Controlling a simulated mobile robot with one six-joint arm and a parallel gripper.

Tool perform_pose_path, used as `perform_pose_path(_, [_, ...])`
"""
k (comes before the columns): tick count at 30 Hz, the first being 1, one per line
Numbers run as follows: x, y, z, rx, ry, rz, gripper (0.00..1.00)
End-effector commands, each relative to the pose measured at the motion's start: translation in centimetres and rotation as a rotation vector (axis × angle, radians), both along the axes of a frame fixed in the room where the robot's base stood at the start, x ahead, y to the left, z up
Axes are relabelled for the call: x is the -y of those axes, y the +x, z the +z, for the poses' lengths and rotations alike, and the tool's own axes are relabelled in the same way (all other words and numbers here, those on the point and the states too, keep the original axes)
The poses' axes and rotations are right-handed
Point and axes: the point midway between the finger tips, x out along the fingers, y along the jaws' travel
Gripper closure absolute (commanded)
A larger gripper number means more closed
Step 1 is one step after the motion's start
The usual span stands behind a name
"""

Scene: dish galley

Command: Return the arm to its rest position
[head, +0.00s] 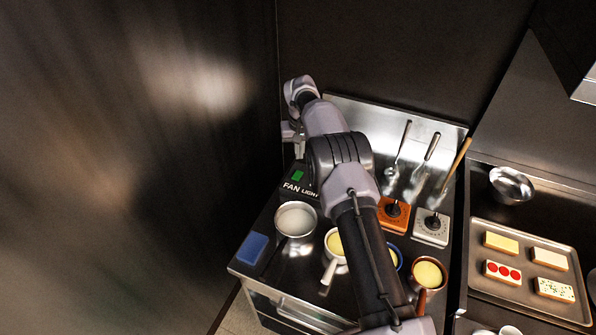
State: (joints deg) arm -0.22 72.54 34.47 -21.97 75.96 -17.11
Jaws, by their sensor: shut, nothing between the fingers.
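My arm reaches up from the bottom of the head view, across the counter (262,268), to its back left corner. My gripper (299,151) is at the far end, small in the picture, just above and behind the panel marked FAN LIGHT (300,189) with its green button (298,175). The fingers point down and look shut and empty. I cannot tell whether they touch the panel. My arm hides part of the panel and the middle of the counter.
A tray (487,283) with food lies right. A dark wall rises left.

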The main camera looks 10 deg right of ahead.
Motion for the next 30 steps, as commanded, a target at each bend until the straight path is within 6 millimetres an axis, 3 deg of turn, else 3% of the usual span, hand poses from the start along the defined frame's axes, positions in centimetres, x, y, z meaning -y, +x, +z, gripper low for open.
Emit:
perform_pose_path(12, [0.0,0.0,0.3,0.002,0.001,-0.001,1.00])
perform_pose_path(14, [-0.1,-0.2,1.7,0.015,0.007,-0.007,1.00])
perform_pose_path(17, [-0.5,-2.0,6.8,0.057,0.034,-0.034,1.00])
perform_pose_path(20, [-1.2,-7.0,12.7,0.109,0.074,-0.074,1.00])
perform_pose_path(21, [-1.4,-9.5,14.6,0.129,0.090,-0.089,1.00])
perform_pose_path(24, [-1.9,-16.5,17.5,0.175,0.128,-0.128,1.00])
perform_pose_path(27, [-2.5,-24.5,18.2,0.220,0.168,-0.168,1.00])
perform_pose_path(30, [-3.0,-32.6,16.4,0.265,0.206,-0.206,1.00])
